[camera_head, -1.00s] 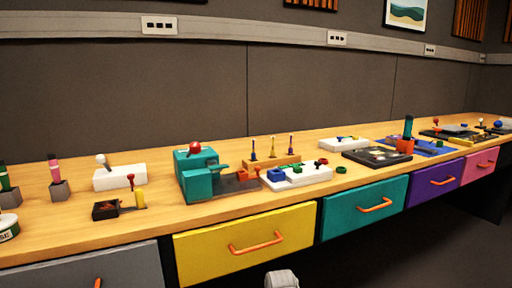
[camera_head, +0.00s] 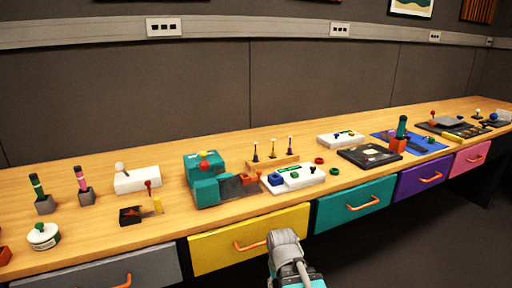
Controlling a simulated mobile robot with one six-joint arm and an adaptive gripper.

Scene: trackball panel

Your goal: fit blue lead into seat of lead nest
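I cannot single out the blue lead or the lead nest with certainty at this size. A grey and teal part of my arm (camera_head: 285,250) rises from the bottom edge, in front of the yellow drawer and below the bench top. My gripper's fingers do not show.
A teal box (camera_head: 204,178) stands left of the white panel. A dark tray (camera_head: 370,155) and a blue mat (camera_head: 424,144) lie to the right. Orange drawer handles (camera_head: 250,246) stick out along the front. Bare wood shows between the items.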

